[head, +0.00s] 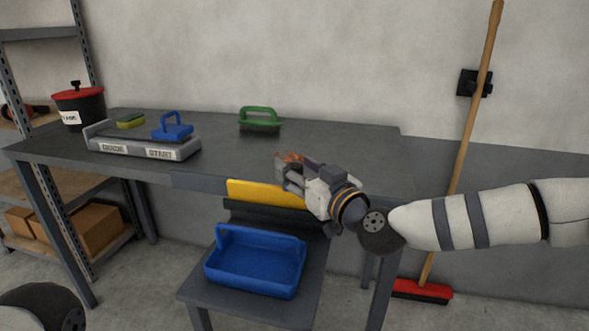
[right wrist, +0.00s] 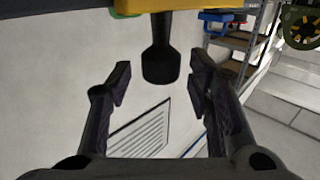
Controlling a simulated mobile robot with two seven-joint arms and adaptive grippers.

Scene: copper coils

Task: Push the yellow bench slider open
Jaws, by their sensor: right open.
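The yellow slider (head: 265,193) is a yellow panel below the front edge of the grey bench (head: 230,150). Its right end is hidden behind my right gripper (head: 290,172). In the right wrist view a yellow piece (right wrist: 190,20) crosses the top, with a black knob (right wrist: 160,60) sticking out from it. My right gripper is open, its fingers apart to the left and right of the knob. I cannot tell whether they touch it; nothing is held. My left gripper is not in view.
A blue tray (head: 255,286) stands on a low surface below the slider. On the bench are a grey labelled tray (head: 140,150), a blue-handled block (head: 172,128) and a green-handled brush (head: 260,117). A broom (head: 470,130) leans on the wall at right.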

